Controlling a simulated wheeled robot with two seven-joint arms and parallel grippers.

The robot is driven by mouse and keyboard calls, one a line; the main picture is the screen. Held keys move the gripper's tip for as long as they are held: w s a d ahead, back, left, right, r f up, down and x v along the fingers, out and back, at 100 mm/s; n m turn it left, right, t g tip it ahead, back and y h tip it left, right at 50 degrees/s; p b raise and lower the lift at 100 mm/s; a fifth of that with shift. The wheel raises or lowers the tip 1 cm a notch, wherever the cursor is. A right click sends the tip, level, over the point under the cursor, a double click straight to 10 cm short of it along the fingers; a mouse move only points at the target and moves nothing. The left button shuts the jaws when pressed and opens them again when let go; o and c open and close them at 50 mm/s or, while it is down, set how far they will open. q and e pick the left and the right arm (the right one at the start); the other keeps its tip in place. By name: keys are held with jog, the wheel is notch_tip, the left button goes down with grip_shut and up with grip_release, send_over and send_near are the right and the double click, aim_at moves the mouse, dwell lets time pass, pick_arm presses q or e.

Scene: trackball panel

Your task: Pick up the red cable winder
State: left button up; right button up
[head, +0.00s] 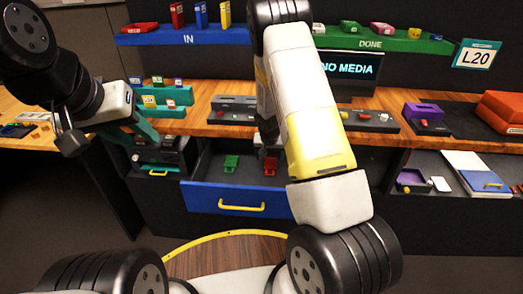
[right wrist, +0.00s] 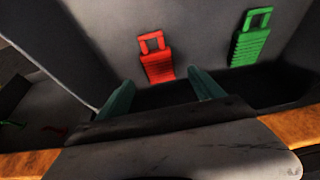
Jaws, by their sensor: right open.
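The red cable winder (head: 270,166) lies in the open blue drawer (head: 225,198), partly behind my right arm. In the right wrist view the red cable winder (right wrist: 157,62) shows whole, its square loop pointing up the picture. My right gripper (right wrist: 160,79) is open, with a teal finger on either side of the winder's lower end in that view. I see no contact; the height gap cannot be told. My left gripper (head: 165,150) is at the left, by the dark unit beside the drawer, and its fingers are hard to make out.
A green cable winder (head: 231,163) lies in the same drawer, left of the red one; it also shows in the right wrist view (right wrist: 251,38). The wooden counter edge (right wrist: 285,131) is close to my right gripper. A teal rack (head: 168,103) stands on the counter.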

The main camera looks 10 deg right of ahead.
aim_at(270, 164)
jog(key=x, duration=0.5)
jog(key=shift+d+f, duration=0.1)
jog(key=shift+f, duration=0.3)
jog(key=c, duration=1.5)
jog(key=shift+o, duration=0.2)
jog(key=shift+s+r, duration=0.25)
jog(key=shift+r, duration=0.05)
jog(key=s+a+r, duration=0.4)
jog(key=s+r, duration=0.3)
jog(key=s, duration=0.6)
jog(key=shift+r, duration=0.2)
